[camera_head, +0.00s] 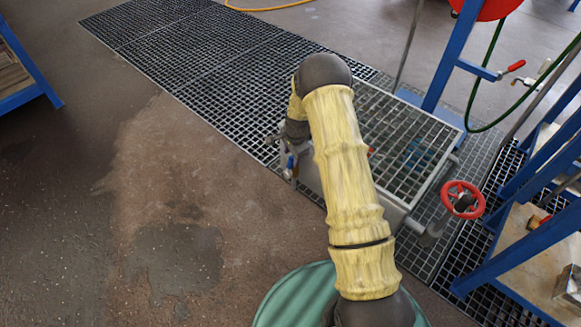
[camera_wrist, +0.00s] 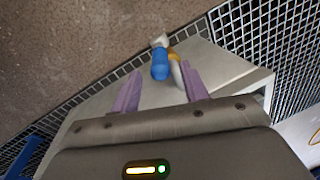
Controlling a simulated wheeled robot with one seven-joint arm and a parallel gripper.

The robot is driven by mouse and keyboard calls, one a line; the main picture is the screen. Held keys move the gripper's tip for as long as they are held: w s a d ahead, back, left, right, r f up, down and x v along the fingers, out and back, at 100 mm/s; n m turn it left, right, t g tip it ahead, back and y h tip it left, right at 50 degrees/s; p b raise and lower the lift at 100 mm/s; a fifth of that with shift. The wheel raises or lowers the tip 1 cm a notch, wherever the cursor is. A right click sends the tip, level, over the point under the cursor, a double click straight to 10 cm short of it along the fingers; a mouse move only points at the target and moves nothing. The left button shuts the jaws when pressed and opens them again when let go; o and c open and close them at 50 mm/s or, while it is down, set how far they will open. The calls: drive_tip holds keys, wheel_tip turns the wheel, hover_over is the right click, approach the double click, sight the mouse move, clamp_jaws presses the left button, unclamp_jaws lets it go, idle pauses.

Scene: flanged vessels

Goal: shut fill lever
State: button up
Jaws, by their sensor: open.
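A small blue lever handle (camera_wrist: 160,64) shows in the wrist view, between and just beyond my fingertips, beside a yellow-orange part and a pale pipe-like part. It also shows in the head view as a small blue piece (camera_head: 290,162) at the left side of a grey grated tank (camera_head: 405,218). I cannot tell from its look whether this is the fill lever. My gripper (camera_wrist: 160,70) has two purple fingers spread apart with nothing held. In the head view my arm hides most of the gripper and part of the tank.
A red handwheel (camera_head: 462,198) sits at the tank's near right corner. A blue frame (camera_head: 455,55) with a red-handled valve (camera_head: 515,66) and green hose stands at the right. Floor grating (camera_head: 200,60) runs behind. Brown floor (camera_head: 120,190) at the left is clear.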

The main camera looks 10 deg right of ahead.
sight(291, 168)
drive_tip(key=f+b, duration=0.1)
drive_tip(key=f, duration=0.2)
drive_tip(key=w+f+b, duration=0.1)
drive_tip(key=f, duration=0.1)
drive_tip(key=shift+a+f+b, duration=0.15)
drive_tip(key=shift+f+b, duration=0.15)
drive_tip(key=shift+f, duration=0.05)
clamp_jaws()
